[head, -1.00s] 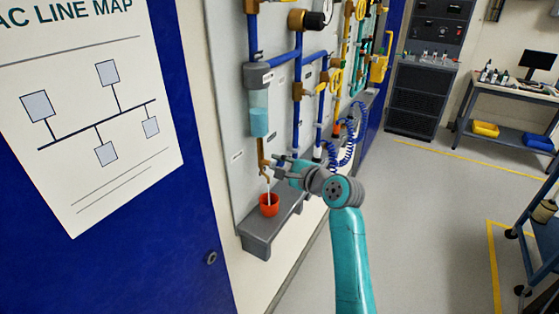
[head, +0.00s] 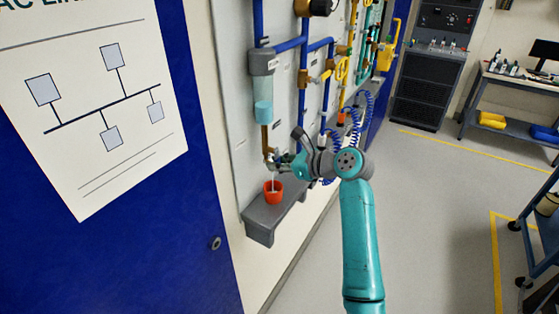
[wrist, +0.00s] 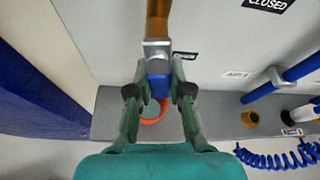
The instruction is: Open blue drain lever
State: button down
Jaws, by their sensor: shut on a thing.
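The blue drain lever (wrist: 159,84) hangs below a metal fitting in the wrist view, between my finger pads. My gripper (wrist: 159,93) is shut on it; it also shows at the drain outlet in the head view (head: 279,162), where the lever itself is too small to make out. The brass drain pipe (head: 265,139) runs down from a clear bowl with light blue liquid (head: 263,110). A thin pale stream (head: 272,183) falls from the outlet into an orange cup (head: 273,196). In the wrist view my gripper partly hides the cup.
The cup stands on a grey shelf (head: 261,222) along the panel. Blue pipes (head: 303,75) and coiled blue hoses (head: 362,110) lie to the right. A blue door or cabinet with a line map (head: 85,110) is on the left. Open floor lies to the right.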

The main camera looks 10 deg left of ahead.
jog(key=shift+s+a+m+g, duration=0.1)
jog(key=shift+s+m+g, duration=0.2)
jog(key=shift+m+g, duration=0.25)
jog(key=shift+f, duration=0.1)
jog(key=c, duration=1)
grip_release()
jog(key=shift+c, duration=0.2)
jog(key=v, duration=1.2)
jog(key=shift+f, duration=0.15)
